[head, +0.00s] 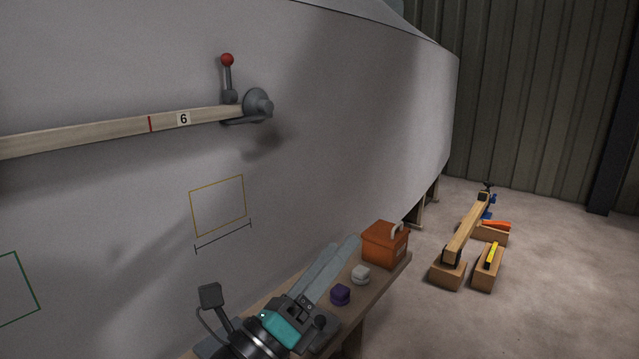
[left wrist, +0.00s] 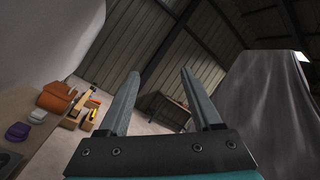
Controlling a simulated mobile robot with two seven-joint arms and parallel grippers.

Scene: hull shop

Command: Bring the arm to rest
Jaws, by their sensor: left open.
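My left gripper (head: 338,262) is in the lower middle of the head view, over the bench (head: 396,272) beside the hull. Its two long grey fingers point up and to the right. In the left wrist view my left gripper (left wrist: 157,90) has its fingers well apart, with nothing between them. It is open and empty. My right gripper does not show in either view.
The pale hull (head: 330,130) rises behind, carrying a wooden batten (head: 80,137). Wooden blocks (head: 447,275) stand on the floor at right.

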